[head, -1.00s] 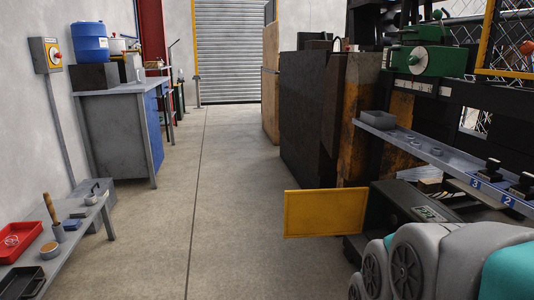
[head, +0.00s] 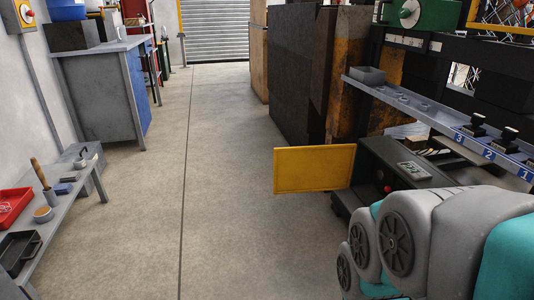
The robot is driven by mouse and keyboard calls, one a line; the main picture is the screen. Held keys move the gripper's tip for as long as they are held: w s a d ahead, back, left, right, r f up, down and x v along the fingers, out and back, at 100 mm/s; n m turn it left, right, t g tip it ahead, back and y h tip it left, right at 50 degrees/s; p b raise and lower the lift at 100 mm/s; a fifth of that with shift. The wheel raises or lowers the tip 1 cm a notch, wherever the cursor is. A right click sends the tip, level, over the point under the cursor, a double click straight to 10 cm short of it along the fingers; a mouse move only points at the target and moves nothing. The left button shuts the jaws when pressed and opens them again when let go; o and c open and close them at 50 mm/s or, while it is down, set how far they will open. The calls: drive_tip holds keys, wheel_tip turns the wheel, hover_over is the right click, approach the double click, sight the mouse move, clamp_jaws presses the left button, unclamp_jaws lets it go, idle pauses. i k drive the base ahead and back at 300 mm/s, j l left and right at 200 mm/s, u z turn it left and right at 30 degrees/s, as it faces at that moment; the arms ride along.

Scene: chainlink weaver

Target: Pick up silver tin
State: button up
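A small round tin (head: 43,215) with silvery sides and a tan top or contents stands on the low grey bench (head: 58,222) at the left. It is small in the picture, and I cannot be sure that it is the silver tin. Just behind it, a wooden-handled tool (head: 38,173) stands upright in or on a grey cylinder (head: 49,198). My folded arm shows at the bottom right, far from the bench. My gripper is not in view.
A red tray (head: 14,205) and a black tray (head: 18,250) share the bench with a dark blue block (head: 64,188). A yellow panel (head: 314,170) sticks out from the machinery at right. The concrete floor (head: 215,160) between is clear.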

sight(79, 164)
drive_tip(key=u, duration=1.75)
drive_tip(key=i+l+u, duration=0.2)
drive_tip(key=u, duration=0.15)
drive_tip(key=i+l+u, duration=0.55)
drive_tip(key=u, duration=0.15)
drive_tip(key=i+l, duration=0.15)
drive_tip(key=l, duration=0.2)
drive_tip(key=i+l+u, duration=0.1)
drive_tip(key=l, duration=0.25)
drive_tip(key=i+l, duration=0.2)
drive_tip(key=l, duration=0.2)
drive_tip(key=i+l+u, duration=0.1)
drive_tip(key=l, duration=0.25)
drive_tip(key=i+l, duration=0.2)
drive_tip(key=l, duration=0.2)
drive_tip(key=i+l+u, duration=0.1)
drive_tip(key=l, duration=0.25)
drive_tip(key=i+l, duration=0.15)
drive_tip(key=l, duration=0.25)
drive_tip(key=i+l, duration=0.1)
drive_tip(key=l, duration=0.3)
drive_tip(key=i+l, duration=0.1)
drive_tip(key=l, duration=0.25)
drive_tip(key=i+l, duration=0.1)
drive_tip(key=l, duration=0.2)
drive_tip(key=i+l, duration=0.1)
drive_tip(key=l, duration=0.25)
drive_tip(key=u, duration=0.05)
